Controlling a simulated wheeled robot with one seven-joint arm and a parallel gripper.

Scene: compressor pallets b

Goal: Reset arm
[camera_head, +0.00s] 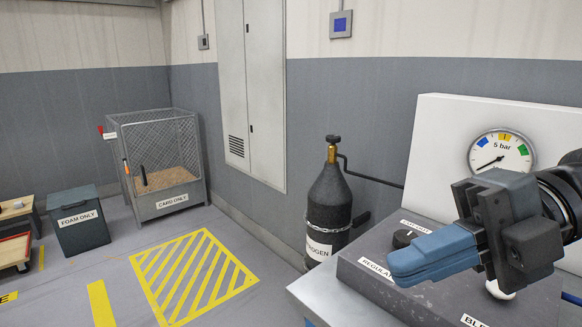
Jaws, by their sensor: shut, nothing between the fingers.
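My gripper (418,262) is at the right of the head view, raised in front of a grey control box (372,292) on a bench. Its blue fingers are closed together and empty, pointing left. The box carries a black knob (404,238) behind the fingers and labels, one partly hidden by the gripper. A white panel behind it holds a round gauge (500,153) marked 5 bar. A white rounded part (499,290) shows just below the gripper; I cannot tell whether they touch.
A dark nitrogen cylinder (329,200) stands left of the bench, chained near the wall. A wire cage (160,165) labelled for card and a foam bin (79,218) stand at the far left. Yellow-striped floor (193,275) is clear. A tall cabinet (250,90) is on the wall.

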